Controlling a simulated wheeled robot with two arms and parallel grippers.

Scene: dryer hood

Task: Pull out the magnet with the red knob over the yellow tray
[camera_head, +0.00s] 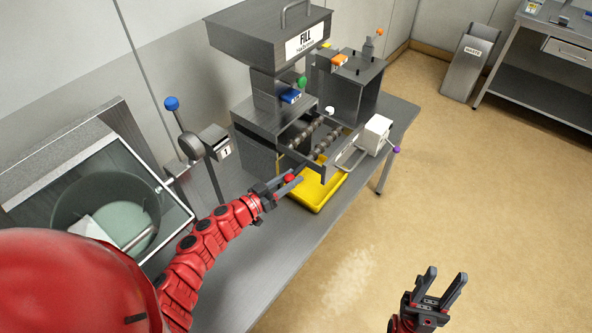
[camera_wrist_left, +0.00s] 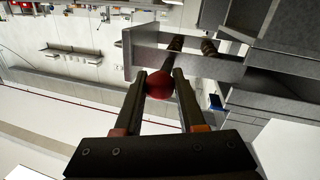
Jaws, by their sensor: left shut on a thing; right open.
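The red knob (camera_head: 290,178) sits at the front of the magnet drawer (camera_head: 325,172), above the yellow tray (camera_head: 312,197). My left gripper (camera_head: 284,183) is shut on the red knob, which shows between its fingers in the left wrist view (camera_wrist_left: 160,84). The magnet's ribbed rods (camera_head: 318,136) show inside the open metal frame, running back toward the hopper machine (camera_head: 262,120). In the left wrist view, rods (camera_wrist_left: 208,47) show beyond the frame's end plate. My right gripper (camera_head: 440,290) is open and empty over the floor at lower right.
A white box (camera_head: 374,134) with a handle stands right of the frame, near a purple knob (camera_head: 396,149). The bench (camera_head: 290,250) is clear in front.

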